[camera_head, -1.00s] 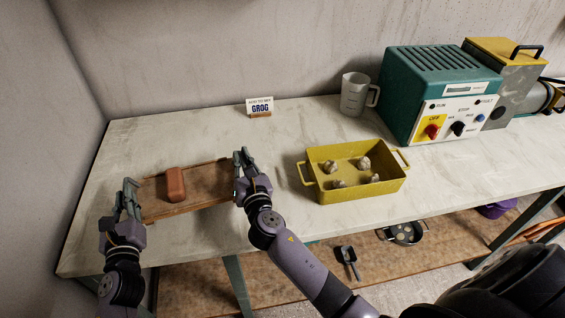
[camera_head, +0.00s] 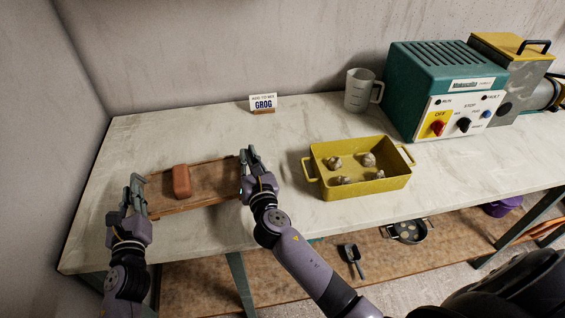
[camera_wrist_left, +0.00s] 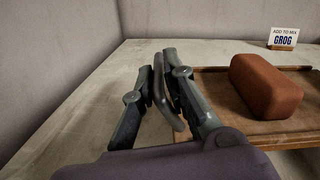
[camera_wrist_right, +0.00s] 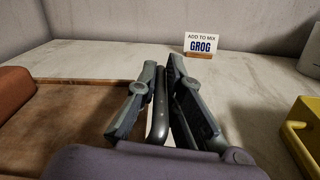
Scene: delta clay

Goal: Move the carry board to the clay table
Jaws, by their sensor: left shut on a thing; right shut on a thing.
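The carry board (camera_head: 216,188) is a shallow brown wooden tray with a dark handle at each end. It is at the left part of a pale table, and I cannot tell whether it touches the top. A reddish-brown clay block (camera_head: 181,181) lies on it, left of its middle. My left gripper (camera_head: 133,190) is shut on the left handle (camera_wrist_left: 163,95). My right gripper (camera_head: 248,158) is shut on the right handle (camera_wrist_right: 158,110). The board also shows in the left wrist view (camera_wrist_left: 216,92) and the right wrist view (camera_wrist_right: 80,120).
On the pale table (camera_head: 200,135) a yellow tray (camera_head: 318,180) with several greyish lumps stands right of my right gripper. A GROG sign (camera_head: 263,103), a clear jug (camera_head: 360,92) and a green machine (camera_head: 440,75) stand behind. A wall rises at the left. A lower shelf (camera_head: 300,270) holds a scoop and a pan.

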